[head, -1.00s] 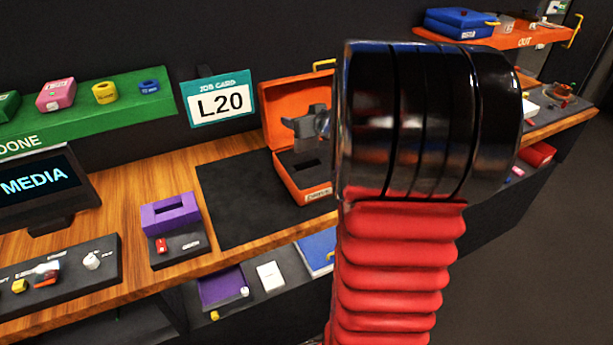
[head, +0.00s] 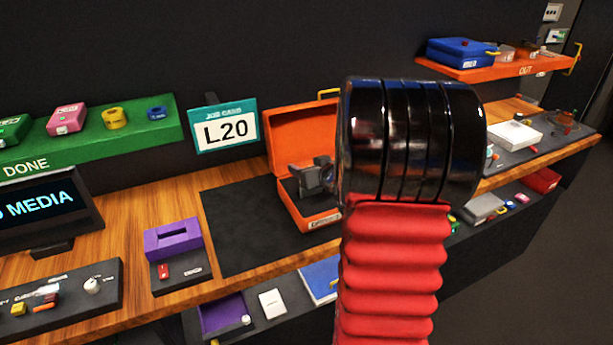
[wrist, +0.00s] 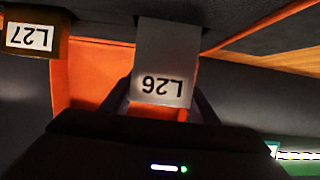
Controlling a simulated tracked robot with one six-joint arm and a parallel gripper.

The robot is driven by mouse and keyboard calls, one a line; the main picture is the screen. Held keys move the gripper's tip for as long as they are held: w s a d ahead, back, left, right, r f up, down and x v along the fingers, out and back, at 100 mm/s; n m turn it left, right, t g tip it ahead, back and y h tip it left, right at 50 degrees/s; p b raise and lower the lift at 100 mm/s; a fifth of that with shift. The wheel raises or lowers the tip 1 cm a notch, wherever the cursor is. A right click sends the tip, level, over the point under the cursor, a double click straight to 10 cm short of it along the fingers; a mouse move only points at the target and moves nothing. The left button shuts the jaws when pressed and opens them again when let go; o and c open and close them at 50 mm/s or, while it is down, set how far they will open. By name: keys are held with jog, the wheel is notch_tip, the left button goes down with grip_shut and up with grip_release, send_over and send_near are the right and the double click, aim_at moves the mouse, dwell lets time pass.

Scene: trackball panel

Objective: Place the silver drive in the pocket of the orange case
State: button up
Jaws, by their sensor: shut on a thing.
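The orange case (head: 300,130) stands open on the bench, its lid tilted back. My gripper (head: 315,178) is over the inside of its base, close to it, and hides the pocket. In the wrist view my gripper (wrist: 163,112) is shut on the silver drive (wrist: 165,50), a flat grey piece with an upside-down L26 label. Orange surface of the case (wrist: 85,75) shows behind and beside the drive. The drive cannot be made out in the head view. Whether it touches the case I cannot tell.
A black mat (head: 235,230) lies left of the case, with a purple holder (head: 173,238) further left. The job card (head: 225,130) reads L20. A brown piece labelled L27 (wrist: 35,38) shows in the wrist view. An orange OUT shelf (head: 500,68) is at the upper right.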

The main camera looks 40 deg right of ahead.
jog(key=shift+f, duration=1.7)
jog(key=shift+f, duration=0.1)
jog(key=o, duration=1.1)
jog(key=shift+o, duration=0.2)
jog(key=shift+s+a+r, duration=0.15)
jog(key=shift+s+r, duration=0.2)
jog(key=shift+s, duration=0.05)
jog(key=shift+v, duration=5.55)
jog(key=shift+w, duration=0.1)
